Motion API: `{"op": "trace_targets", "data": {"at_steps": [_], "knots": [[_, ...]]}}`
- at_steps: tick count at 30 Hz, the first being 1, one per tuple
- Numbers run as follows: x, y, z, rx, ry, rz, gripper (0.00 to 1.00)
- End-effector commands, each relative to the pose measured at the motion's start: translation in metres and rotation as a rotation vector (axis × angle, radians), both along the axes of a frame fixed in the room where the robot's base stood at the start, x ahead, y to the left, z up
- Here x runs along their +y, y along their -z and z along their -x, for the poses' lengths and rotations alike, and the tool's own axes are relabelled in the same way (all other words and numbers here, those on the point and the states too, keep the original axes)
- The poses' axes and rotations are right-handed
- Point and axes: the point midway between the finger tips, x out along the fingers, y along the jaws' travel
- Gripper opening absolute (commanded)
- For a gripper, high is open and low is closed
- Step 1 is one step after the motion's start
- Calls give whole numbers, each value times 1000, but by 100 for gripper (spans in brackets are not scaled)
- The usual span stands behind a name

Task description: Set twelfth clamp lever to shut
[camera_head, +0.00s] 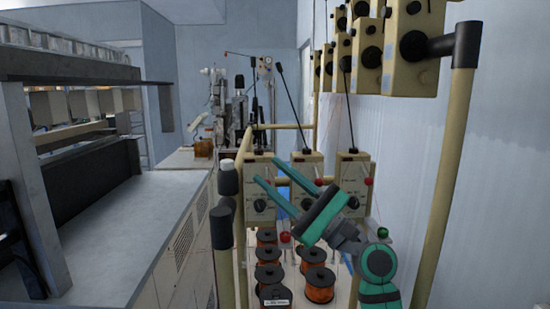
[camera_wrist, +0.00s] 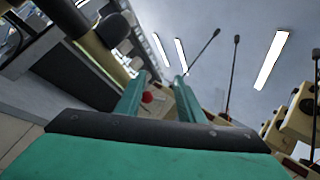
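Three cream boxes, a left one (camera_head: 259,185), a middle one (camera_head: 306,165) and a right one (camera_head: 353,172), stand in a row on the rack, with dark knobs, small red balls and thin black rods rising above them. Nothing readable marks which part is the twelfth clamp lever. My green gripper (camera_head: 270,172) is open in front of the left and middle boxes, its two fingers apart and pointing up-left. In the wrist view, my gripper (camera_wrist: 160,76) shows a red ball (camera_wrist: 147,97) and part of a cream box between the fingers, apparently beyond them. My gripper hides part of the middle box.
Several copper wire spools (camera_head: 319,284) sit below my gripper. More cream boxes (camera_head: 415,45) hang at the upper right near the wall. Cream posts (camera_head: 446,180) frame the rack. A grey bench (camera_head: 130,225) lies to the left; its top is clear.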

Motion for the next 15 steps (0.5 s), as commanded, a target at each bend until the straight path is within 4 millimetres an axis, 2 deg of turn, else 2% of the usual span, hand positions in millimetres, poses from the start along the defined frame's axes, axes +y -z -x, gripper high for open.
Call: {"op": "trace_targets", "data": {"at_steps": [9, 15], "knots": [[2, -53, 46, -5, 1, 4, 35], [3, -70, 84, -4, 3, 3, 35]]}}
